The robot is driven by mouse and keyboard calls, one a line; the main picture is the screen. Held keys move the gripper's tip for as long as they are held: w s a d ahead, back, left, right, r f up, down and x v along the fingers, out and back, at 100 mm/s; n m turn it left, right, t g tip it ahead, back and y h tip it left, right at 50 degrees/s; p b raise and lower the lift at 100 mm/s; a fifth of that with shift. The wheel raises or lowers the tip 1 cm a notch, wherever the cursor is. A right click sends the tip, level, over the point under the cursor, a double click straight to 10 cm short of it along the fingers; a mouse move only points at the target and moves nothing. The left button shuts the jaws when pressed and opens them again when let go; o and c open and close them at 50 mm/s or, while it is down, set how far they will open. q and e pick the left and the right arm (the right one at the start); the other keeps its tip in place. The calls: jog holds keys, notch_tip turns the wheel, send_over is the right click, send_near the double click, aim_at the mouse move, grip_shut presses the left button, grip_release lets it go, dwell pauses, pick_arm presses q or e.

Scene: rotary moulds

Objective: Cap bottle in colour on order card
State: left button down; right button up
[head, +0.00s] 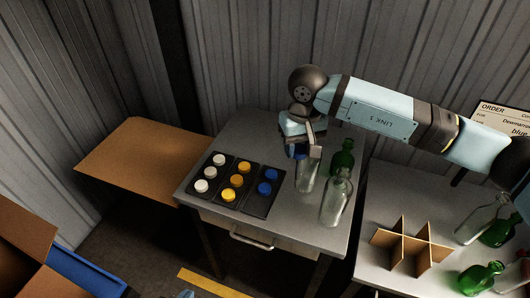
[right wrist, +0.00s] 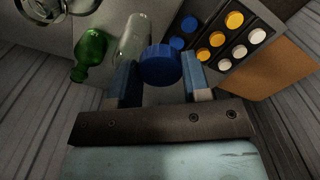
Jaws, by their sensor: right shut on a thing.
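My right gripper (head: 301,150) is shut on a blue cap (right wrist: 160,66), which shows between its fingers in the right wrist view. In the head view the gripper is at the top of a clear bottle (head: 307,177) standing on the grey table. I cannot tell whether the cap touches that bottle's mouth. A second clear bottle (head: 337,203) and a green bottle (head: 343,158) stand close by. The order card (head: 503,122) is at the right edge, partly covered by my arm; its lowest visible word reads "blue".
A black tray (head: 217,190) holds white, yellow and blue caps left of the bottles. A cardboard divider (head: 396,237) stands on the right table, with clear and green bottles, some lying, beside it. A bare brown board (head: 140,160) is at left.

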aim_at(345, 169)
jog(key=s+d+r+n, duration=0.1)
jog(key=d, duration=0.2)
jog(key=s+d+r+n, duration=0.1)
jog(key=s+d+r, duration=0.1)
jog(key=d, duration=0.2)
jog(key=s+d+r+n, duration=0.1)
jog(key=d, duration=0.2)
jog(key=shift+s+d+r, duration=0.2)
jog(key=shift+d+r, duration=0.15)
jog(key=shift+f, duration=2.1)
jog(key=shift+f+b, duration=0.35)
jog(key=shift+b, duration=0.45)
jog(key=shift+b, duration=1.1)
jog(key=shift+f+b, duration=0.75)
jog(key=shift+b, duration=0.7)
jog(key=o, duration=1.4)
jog(key=shift+o, duration=0.2)
